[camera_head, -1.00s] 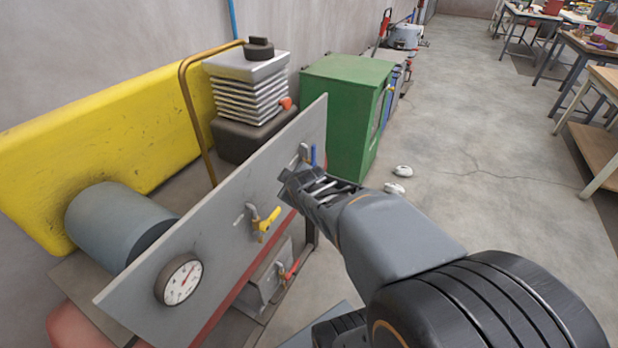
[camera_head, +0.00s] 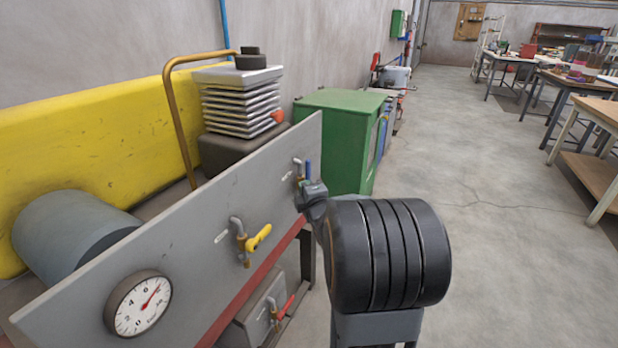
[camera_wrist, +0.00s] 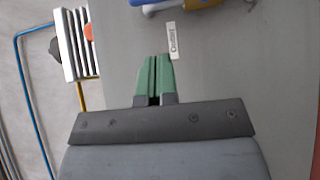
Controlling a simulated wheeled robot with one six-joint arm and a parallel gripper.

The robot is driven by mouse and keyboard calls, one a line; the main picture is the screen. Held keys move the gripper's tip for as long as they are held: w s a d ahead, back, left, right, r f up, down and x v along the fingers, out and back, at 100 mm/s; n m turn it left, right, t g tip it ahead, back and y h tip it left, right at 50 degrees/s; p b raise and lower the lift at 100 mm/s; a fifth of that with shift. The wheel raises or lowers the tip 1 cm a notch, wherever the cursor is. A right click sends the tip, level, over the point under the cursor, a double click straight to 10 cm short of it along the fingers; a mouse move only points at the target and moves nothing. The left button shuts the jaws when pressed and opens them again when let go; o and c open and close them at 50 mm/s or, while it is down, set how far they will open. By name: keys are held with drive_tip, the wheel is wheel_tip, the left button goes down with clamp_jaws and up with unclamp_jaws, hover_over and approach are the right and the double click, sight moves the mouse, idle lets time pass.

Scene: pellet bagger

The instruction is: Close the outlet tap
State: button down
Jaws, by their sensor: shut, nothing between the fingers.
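The grey panel (camera_head: 190,255) carries a yellow-handled tap (camera_head: 256,238), its lever tilted up to the right, and a blue-handled tap (camera_head: 308,170) near the far edge, its lever upright. A red-handled tap (camera_head: 281,308) sits lower, under the panel. My gripper is mostly hidden behind my arm in the head view, close to the blue-handled tap. In the wrist view its green fingers (camera_wrist: 154,76) are together and empty over the panel, apart from a blue handle (camera_wrist: 148,2) cut off at the top.
A round gauge (camera_head: 138,303) is on the panel's near end. A green cabinet (camera_head: 346,135) stands beyond the panel. A brass pipe (camera_head: 176,110) and stacked metal fins (camera_head: 238,100) rise behind it. The floor to the right is open, up to workbenches (camera_head: 585,110).

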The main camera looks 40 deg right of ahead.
sight(309, 168)
drive_tip(key=w+d, duration=0.2)
drive_tip(key=w, duration=0.2)
drive_tip(key=shift+w+d, duration=0.25)
drive_tip(key=shift+d, duration=0.15)
drive_tip(key=shift+w+d, duration=0.45)
drive_tip(key=shift+d, duration=0.4)
drive_tip(key=b, duration=0.1)
drive_tip(key=d+b, duration=0.1)
drive_tip(key=b, duration=0.1)
drive_tip(key=shift+w+d+r, duration=0.15)
drive_tip(key=shift+w+d, duration=0.05)
drive_tip(key=shift+w, duration=0.15)
drive_tip(key=shift+r, duration=0.25)
